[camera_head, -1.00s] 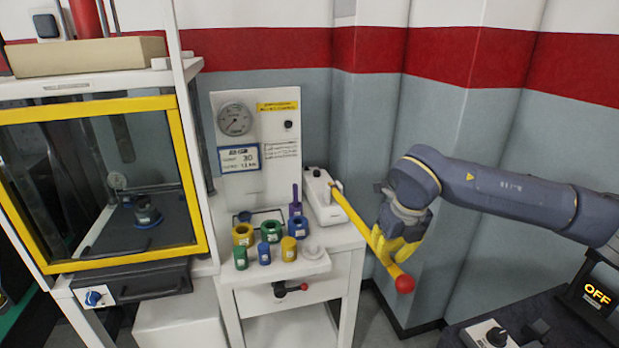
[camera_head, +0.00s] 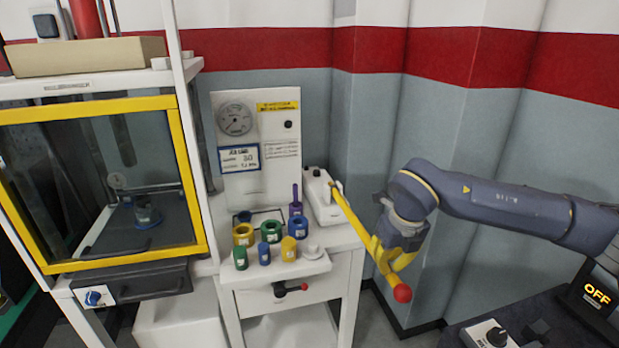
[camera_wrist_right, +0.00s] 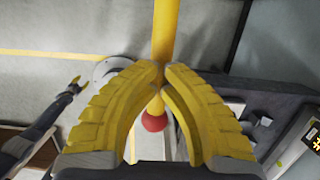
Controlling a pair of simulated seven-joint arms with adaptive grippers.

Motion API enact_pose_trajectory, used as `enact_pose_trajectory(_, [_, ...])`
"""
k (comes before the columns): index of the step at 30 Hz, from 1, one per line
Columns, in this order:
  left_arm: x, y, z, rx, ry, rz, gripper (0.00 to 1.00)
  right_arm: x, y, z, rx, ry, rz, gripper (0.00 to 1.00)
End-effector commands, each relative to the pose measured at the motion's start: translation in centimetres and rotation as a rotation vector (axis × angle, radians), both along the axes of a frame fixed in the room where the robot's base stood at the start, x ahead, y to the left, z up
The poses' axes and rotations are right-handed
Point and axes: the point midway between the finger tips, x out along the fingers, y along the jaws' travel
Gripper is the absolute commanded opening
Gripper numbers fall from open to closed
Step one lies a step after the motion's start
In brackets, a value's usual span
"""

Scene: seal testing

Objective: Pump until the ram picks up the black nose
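The hand pump (camera_head: 322,195) is a white block on the right of the white bench. Its yellow lever (camera_head: 352,222) slopes down to the right and ends in a red knob (camera_head: 402,293). My right gripper (camera_head: 392,252) is shut on the lever a little above the knob; in the right wrist view its yellow fingers (camera_wrist_right: 162,75) meet around the lever. A small yellow-tipped gripper (camera_wrist_right: 75,82), apparently my left, shows in the right wrist view.
A panel with a round gauge (camera_head: 235,119) stands behind the bench; its reading is too small to tell. Several coloured rings and cylinders stand on the bench's front shelf (camera_head: 313,268). A control box (camera_head: 487,335) and an OFF display (camera_head: 597,293) are at lower right.

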Motion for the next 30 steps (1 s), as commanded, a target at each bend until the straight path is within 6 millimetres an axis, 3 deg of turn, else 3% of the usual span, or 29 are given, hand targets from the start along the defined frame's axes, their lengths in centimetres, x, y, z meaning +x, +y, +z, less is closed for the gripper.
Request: enact_pose_trajectory(30, [0.0,0.0,0.0,0.000,0.000,0.000,0.44,-0.1,-0.1,-2.6,-0.001,0.003,-0.001,0.00])
